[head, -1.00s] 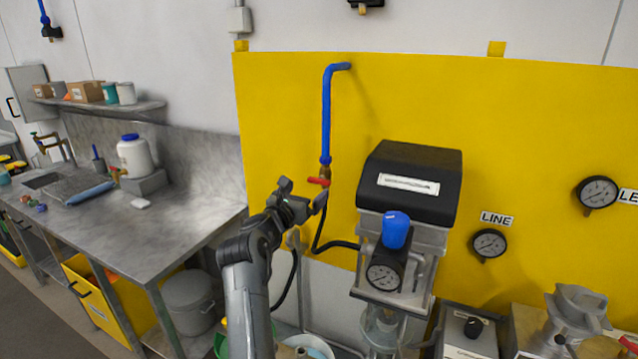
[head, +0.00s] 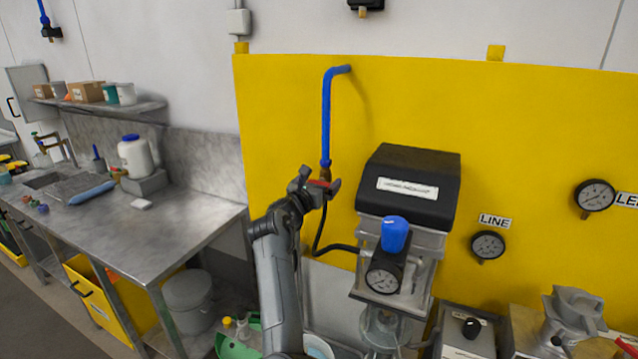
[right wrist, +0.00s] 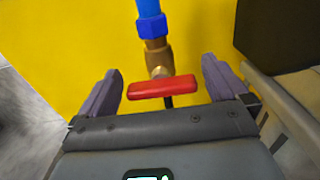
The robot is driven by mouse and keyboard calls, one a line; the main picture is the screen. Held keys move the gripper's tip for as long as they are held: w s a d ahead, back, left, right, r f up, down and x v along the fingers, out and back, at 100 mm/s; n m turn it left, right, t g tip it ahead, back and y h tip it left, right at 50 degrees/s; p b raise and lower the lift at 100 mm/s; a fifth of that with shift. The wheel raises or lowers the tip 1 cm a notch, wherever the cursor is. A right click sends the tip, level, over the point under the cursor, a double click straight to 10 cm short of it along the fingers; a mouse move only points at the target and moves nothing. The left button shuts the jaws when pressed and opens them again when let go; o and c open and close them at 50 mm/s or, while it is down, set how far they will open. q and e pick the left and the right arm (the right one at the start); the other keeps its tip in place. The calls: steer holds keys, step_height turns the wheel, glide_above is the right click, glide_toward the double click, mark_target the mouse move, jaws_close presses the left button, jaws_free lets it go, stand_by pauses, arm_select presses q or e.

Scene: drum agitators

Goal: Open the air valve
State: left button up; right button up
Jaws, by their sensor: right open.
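The air valve is a brass fitting (right wrist: 157,57) with a red lever handle (right wrist: 162,87), at the lower end of a blue pipe (head: 326,120) on the yellow wall panel. The handle lies crosswise to the pipe. In the head view the red handle (head: 319,183) is partly covered by my right gripper (head: 322,186). In the right wrist view my right gripper (right wrist: 162,88) is open, with one finger on each side of the handle. Neither finger visibly touches it. My left gripper is not in view.
A black-topped machine (head: 408,185) with a blue-knobbed regulator (head: 395,235) stands just right of the valve. A black hose (head: 319,232) hangs below the valve. A steel bench (head: 130,225) is at left. The yellow panel (head: 280,120) left of the pipe is clear.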

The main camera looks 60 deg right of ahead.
steer(key=c, duration=0.9)
